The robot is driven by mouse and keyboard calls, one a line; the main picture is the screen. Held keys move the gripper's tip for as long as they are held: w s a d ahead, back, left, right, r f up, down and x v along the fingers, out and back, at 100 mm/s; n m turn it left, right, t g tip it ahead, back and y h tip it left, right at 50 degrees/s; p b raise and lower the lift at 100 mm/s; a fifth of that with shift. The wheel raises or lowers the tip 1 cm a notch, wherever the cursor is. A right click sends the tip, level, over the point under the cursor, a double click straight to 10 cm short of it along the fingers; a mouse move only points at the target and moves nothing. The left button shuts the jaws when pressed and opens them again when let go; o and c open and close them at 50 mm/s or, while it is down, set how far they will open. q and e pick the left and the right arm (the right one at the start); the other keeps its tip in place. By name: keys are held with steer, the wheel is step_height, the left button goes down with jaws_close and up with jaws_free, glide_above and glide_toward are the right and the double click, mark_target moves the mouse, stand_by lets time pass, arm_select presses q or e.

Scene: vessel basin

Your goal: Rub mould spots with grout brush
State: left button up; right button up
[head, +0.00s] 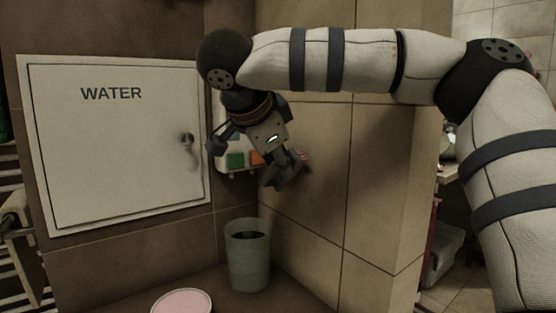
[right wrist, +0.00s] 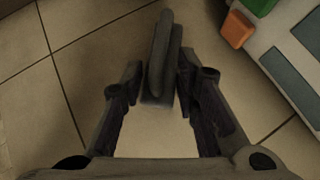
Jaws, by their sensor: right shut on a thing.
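My right gripper (head: 283,174) is close to the beige tiled wall (head: 374,176), right of the corner. In the right wrist view it (right wrist: 157,84) is shut on a long dark grey object, which looks like the grout brush (right wrist: 163,48). The brush points away between the two fingers, over tiles and grout lines. Whether its bristles touch the wall cannot be told. In the head view the gripper and its shadow largely hide the brush. No mould spots can be made out clearly in either view. My left gripper is not in view.
A white panel (head: 224,139) holding a green block (head: 235,160) and an orange block (head: 257,158) is left of the gripper. A WATER cabinet door (head: 110,165) is shut. A grey-green bin (head: 248,262) and a pink round object (head: 182,303) are below.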

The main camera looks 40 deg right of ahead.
steer(key=shift+d, duration=0.35)
steer(key=shift+s, duration=2.1)
steer(key=shift+w, duration=2.1)
steer(key=shift+w+a+p, duration=0.15)
steer(key=shift+a, duration=1.35)
steer(key=shift+w+a+p, duration=0.15)
steer(key=shift+a, duration=1.3)
steer(key=shift+a, duration=0.1)
steer(key=a, duration=0.2)
steer(key=shift+w+a, duration=0.15)
steer(key=shift+a, duration=0.2)
